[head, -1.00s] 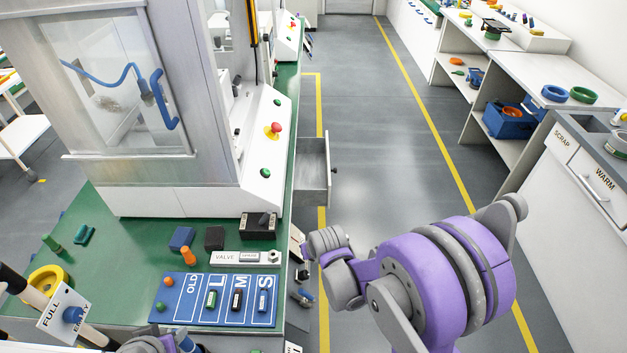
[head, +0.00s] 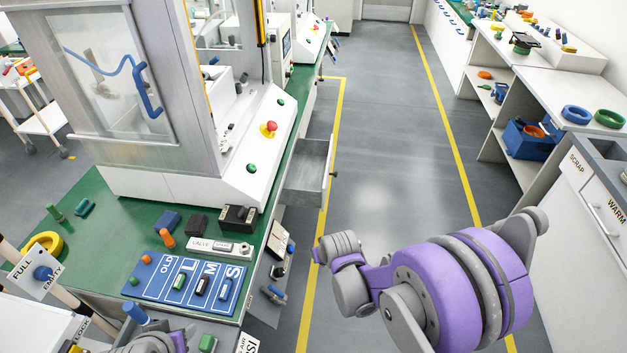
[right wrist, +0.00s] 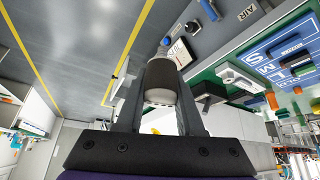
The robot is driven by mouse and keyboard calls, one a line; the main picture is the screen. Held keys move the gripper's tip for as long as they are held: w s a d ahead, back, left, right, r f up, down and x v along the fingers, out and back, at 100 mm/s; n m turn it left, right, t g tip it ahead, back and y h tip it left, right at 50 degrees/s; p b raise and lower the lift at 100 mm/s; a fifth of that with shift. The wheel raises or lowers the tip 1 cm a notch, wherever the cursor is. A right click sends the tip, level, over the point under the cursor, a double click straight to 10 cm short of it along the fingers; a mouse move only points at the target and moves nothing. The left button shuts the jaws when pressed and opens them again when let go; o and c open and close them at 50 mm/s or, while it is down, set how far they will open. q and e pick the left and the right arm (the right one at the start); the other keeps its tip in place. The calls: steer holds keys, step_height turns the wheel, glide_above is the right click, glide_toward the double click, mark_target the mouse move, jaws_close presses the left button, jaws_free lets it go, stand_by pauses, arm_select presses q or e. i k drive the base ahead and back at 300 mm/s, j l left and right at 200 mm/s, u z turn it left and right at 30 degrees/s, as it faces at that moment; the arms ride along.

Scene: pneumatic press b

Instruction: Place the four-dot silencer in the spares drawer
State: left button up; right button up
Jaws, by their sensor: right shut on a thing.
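My right gripper (right wrist: 160,80) is shut on a short cylinder (right wrist: 160,96), dark around its middle with a pale near end, in the right wrist view. It may be the silencer; no dots can be made out on it. In the head view my purple right arm hangs over the aisle and its fingers cannot be made out. An open grey drawer (head: 308,172) sticks out from the green bench's side, beyond and left of that arm. No label on it is readable. My left gripper's fingers are not visible.
The green bench (head: 122,222) carries the press housing (head: 175,190), a blue OLD/L/M/S board (head: 150,283) and a VALVE plate (head: 205,246). A side panel (head: 268,285) with fittings hangs at the bench edge. The aisle floor (head: 385,130) is clear; white counters stand right.

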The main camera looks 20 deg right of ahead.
mark_target(312, 171)
steer(key=l+u, duration=0.1)
steer(key=l, duration=0.35)
steer(key=i+l+u, duration=0.1)
steer(key=l, duration=0.35)
steer(key=i+l+u, duration=0.1)
steer(key=i+l, duration=0.2)
steer(key=i+l+u, duration=0.1)
steer(key=i+l, duration=0.15)
steer(key=l, duration=0.3)
steer(key=i+l+u, duration=0.15)
steer(key=i+l, duration=0.3)
steer(key=i+l+u, duration=0.1)
steer(key=i+l, duration=0.3)
steer(key=l, duration=0.2)
steer(key=i+l+u, duration=0.15)
steer(key=i+l, duration=0.3)
steer(key=i+l+u, duration=0.1)
steer(key=i+l, duration=0.25)
